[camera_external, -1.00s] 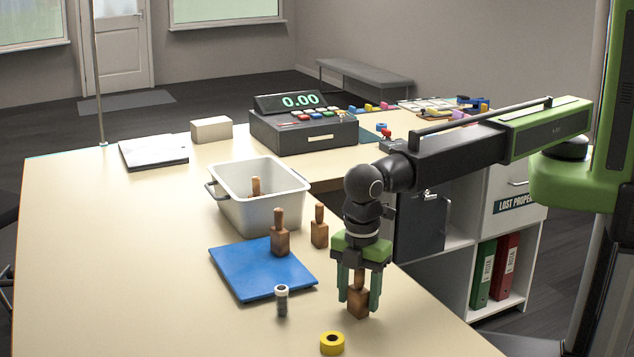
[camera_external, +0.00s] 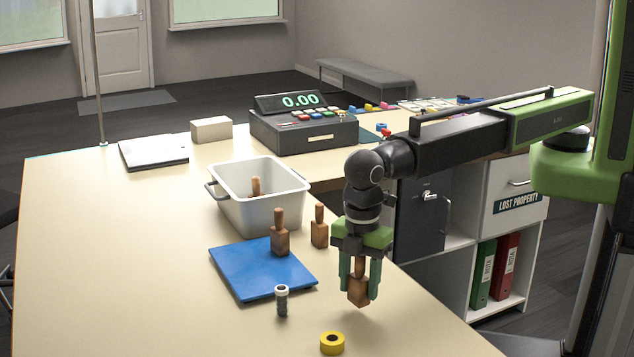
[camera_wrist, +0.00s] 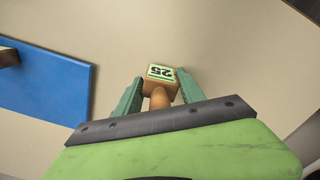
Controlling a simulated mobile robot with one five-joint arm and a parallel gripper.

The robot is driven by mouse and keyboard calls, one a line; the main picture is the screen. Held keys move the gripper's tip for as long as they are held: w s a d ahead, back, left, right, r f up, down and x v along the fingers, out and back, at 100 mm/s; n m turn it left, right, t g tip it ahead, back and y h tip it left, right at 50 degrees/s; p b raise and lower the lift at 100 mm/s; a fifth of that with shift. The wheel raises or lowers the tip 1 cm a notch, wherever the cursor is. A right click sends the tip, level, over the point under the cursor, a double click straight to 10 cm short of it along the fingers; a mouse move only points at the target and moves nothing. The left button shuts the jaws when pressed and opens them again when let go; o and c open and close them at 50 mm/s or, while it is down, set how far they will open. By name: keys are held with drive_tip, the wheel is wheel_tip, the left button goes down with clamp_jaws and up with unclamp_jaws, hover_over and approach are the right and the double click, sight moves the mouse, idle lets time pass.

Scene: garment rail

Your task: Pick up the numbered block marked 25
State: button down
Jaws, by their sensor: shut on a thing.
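The wooden block marked 25 (camera_wrist: 161,74) shows its green-edged number label in the wrist view. In the external view the same block (camera_external: 358,291) hangs between the green fingers of my gripper (camera_external: 360,278), a little above the table. My gripper (camera_wrist: 155,96) is shut on its round handle, with one finger on each side. The block hangs roughly upright.
A second handled block (camera_external: 280,240) stands on the blue mat (camera_external: 255,280), and another (camera_external: 319,228) stands beside it. A grey bin (camera_external: 270,212) holds one more. A small dark jar (camera_external: 281,302) and a yellow tape roll (camera_external: 332,343) are near the front.

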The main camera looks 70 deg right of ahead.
drive_tip(key=w+d+r+p, duration=0.4)
drive_tip(key=d+r+p, duration=0.3)
drive_tip(key=d, duration=0.3)
drive_tip(key=shift+w+d+r, duration=0.3)
drive_tip(key=shift+d+r, duration=0.05)
drive_tip(key=shift+r, duration=0.25)
